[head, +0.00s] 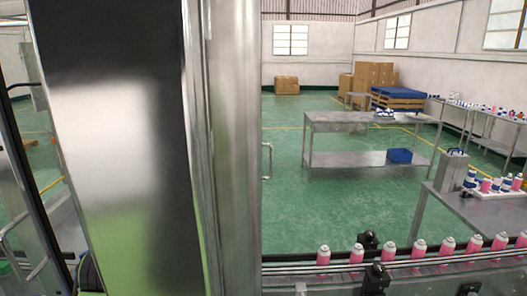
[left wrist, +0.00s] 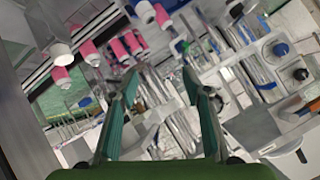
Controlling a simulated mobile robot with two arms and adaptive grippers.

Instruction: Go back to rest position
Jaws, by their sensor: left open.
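My left gripper (left wrist: 160,80) shows in the left wrist view with its two teal fingers spread apart. Nothing is held between them. Beyond the fingers are metal rods and white machine parts, tilted in the picture and partly blurred. Several pink cans (left wrist: 133,43) with pale tops show at the upper left of that view. Neither gripper shows in the head view, and my right gripper is in no frame.
A tall metal panel (head: 110,150) fills the left of the head view and hides much behind it. Pink cans (head: 357,253) line a conveyor (head: 440,262) at the lower right. A steel table (head: 345,123) stands farther back. Green floor (head: 340,215) lies open between.

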